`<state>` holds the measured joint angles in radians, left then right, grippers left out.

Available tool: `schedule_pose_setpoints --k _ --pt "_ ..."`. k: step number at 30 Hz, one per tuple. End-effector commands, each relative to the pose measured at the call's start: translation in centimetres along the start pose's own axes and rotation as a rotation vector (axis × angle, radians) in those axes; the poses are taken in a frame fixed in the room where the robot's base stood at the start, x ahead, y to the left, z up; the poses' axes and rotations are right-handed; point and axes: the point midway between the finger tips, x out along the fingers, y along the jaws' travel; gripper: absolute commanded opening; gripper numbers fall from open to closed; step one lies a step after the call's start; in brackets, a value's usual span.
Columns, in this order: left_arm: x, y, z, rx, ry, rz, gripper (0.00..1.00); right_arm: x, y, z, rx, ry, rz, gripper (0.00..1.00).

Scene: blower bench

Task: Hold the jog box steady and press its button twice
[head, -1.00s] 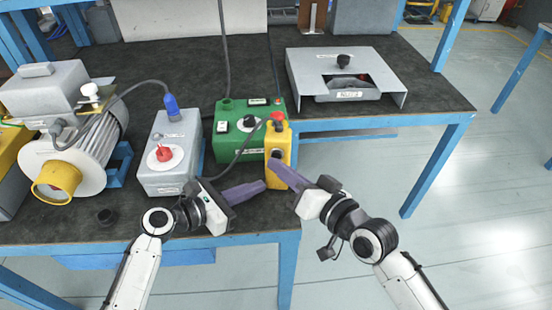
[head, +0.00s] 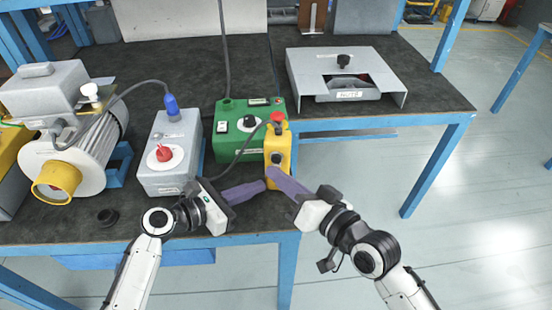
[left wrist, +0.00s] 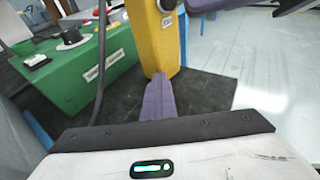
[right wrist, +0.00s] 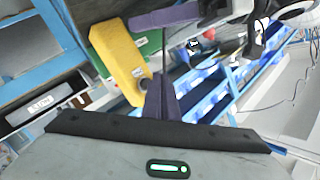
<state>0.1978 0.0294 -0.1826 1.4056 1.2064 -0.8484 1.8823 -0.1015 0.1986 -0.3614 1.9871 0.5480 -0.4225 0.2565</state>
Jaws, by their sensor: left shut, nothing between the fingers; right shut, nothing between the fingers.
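The yellow jog box (head: 279,146) stands upright at the bench's front right corner, with a red knob (head: 278,117) on top and a dark round button (head: 277,158) low on its front. It also shows in the left wrist view (left wrist: 153,40) and right wrist view (right wrist: 120,62). My left gripper (head: 263,186) is shut and empty, its fingertips at the lower left of the box; contact is unclear. My right gripper (head: 271,173) is shut and empty, its fingertips just below the button in the head view, seemingly a little apart from it.
A green control box (head: 243,140) stands behind the jog box, with a dark cable between them. A grey box with a red knob (head: 169,155) and a motor (head: 75,140) are to the left. A grey guard (head: 345,70) is at the back right. The front right is open floor.

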Motion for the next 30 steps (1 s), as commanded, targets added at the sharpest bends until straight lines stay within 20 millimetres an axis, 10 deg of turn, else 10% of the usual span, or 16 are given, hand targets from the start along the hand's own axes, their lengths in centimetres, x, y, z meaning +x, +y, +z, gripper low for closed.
schedule_pose_setpoints --k 30 --pt "0.0 0.0 0.0 0.0 0.0 0.0 0.0 -3.2 -2.4 2.4 0.0 0.0 0.0 0.0"
